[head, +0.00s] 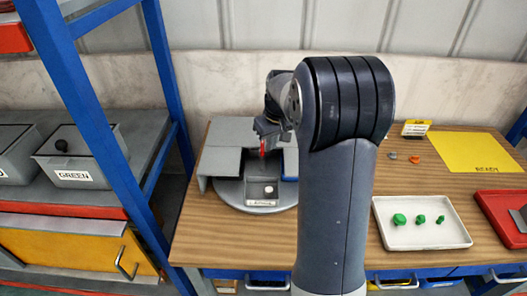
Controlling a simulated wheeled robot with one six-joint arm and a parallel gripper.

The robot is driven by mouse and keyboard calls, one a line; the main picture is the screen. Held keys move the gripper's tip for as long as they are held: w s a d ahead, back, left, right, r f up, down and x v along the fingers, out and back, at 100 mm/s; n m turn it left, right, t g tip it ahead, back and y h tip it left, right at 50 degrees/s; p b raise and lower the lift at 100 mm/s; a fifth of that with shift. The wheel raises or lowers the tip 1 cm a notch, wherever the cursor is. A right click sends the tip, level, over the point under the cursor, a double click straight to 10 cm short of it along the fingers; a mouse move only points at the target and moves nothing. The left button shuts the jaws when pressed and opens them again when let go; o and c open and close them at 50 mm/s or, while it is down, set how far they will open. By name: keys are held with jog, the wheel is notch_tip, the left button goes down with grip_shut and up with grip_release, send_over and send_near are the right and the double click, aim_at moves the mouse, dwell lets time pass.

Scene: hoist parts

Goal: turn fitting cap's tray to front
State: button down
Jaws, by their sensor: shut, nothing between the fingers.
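A round grey turntable (228,192) stands on the wooden workbench, with upright grey walls and covers over part of it. Its front compartment is open and holds a small white round part (268,189). A white label (263,203) sits on the rim below it, too small to read surely. I cannot tell which compartment is the fitting cap's tray; other compartments are hidden by the covers and my arm. My gripper (264,149), with red on its fingers, is shut and empty, above the turntable behind the white part. I cannot tell if it touches a wall.
A white tray (398,241) with several green parts lies to the right. A blue rack with grey bins (80,163) stands left. My arm blocks the middle.

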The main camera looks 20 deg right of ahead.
aim_at(262, 159)
jog(key=shift+f, duration=0.1)
dwell(0.3)
notch_tip(262, 159, down, 2)
jog(key=shift+f+b, duration=0.1)
jog(key=shift+b, duration=0.7)
